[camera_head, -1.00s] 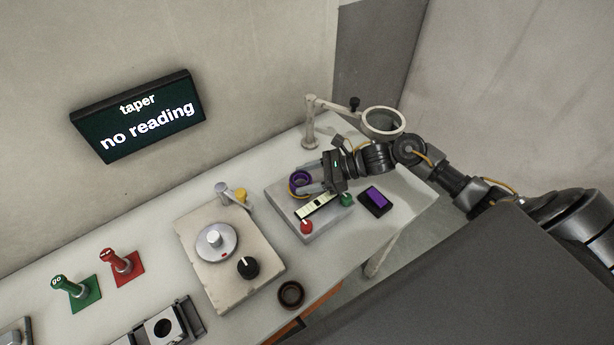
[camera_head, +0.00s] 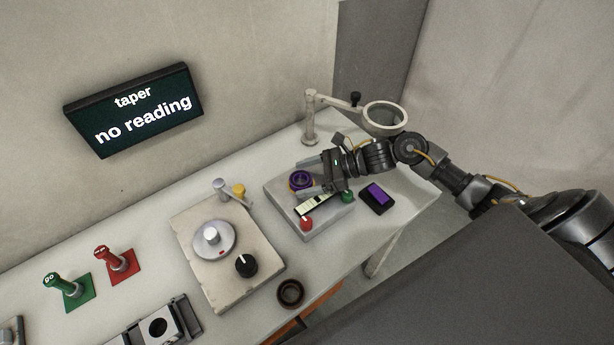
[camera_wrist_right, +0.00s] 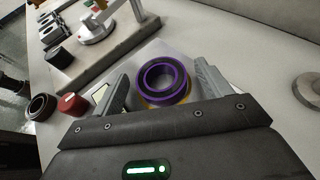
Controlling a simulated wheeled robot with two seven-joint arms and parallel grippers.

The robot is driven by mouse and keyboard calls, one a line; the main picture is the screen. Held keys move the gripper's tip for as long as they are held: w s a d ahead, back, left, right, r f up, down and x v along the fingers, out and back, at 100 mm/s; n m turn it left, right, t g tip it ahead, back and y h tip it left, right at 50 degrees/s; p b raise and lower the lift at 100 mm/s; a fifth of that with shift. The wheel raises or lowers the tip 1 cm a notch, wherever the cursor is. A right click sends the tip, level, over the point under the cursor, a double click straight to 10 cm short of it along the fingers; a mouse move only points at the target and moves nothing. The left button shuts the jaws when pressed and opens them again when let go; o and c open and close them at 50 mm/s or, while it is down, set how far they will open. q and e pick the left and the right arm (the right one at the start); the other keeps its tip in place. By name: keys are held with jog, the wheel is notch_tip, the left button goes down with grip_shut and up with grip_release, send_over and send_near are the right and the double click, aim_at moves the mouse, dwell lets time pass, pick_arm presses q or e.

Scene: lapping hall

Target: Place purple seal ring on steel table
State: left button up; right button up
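The purple seal ring (camera_head: 300,179) lies on top of the grey gauge box (camera_head: 335,226), near its back left corner. In the right wrist view the ring (camera_wrist_right: 147,78) shows purple bands around a dark centre, with a yellow edge beneath. My right gripper (camera_head: 306,178) is open; its fingers are spread either side of the ring, with gaps visible in the wrist view, where the gripper (camera_wrist_right: 163,86) also shows. The pale steel table (camera_head: 150,240) runs under the box and the other equipment. My left gripper is out of view.
Left are the lapping plate (camera_head: 213,240) and a dark brown ring (camera_head: 290,293). The display (camera_head: 134,110) reads "taper no reading".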

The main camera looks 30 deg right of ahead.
jog(key=shift+r+p, duration=0.25)
jog(key=shift+p, duration=0.1)
jog(key=shift+r+p, duration=0.8)
jog(key=shift+p, duration=0.35)
jog(key=shift+s+d+f+b, duration=0.2)
jog(key=shift+d+b, duration=0.2)
jog(key=shift+b, duration=0.1)
jog(key=shift+s+d+f+b, duration=0.2)
jog(key=shift+d+b, duration=0.15)
jog(key=shift+b, duration=0.1)
jog(key=b+v, duration=0.1)
jog(key=v, duration=0.3)
jog(key=shift+s+d+r, duration=0.1)
jog(key=shift+d, duration=0.05)
jog(key=shift+s+d+r+b, duration=0.3)
jog(key=shift+d+r+b, duration=0.1)
jog(key=shift+d+r, duration=0.15)
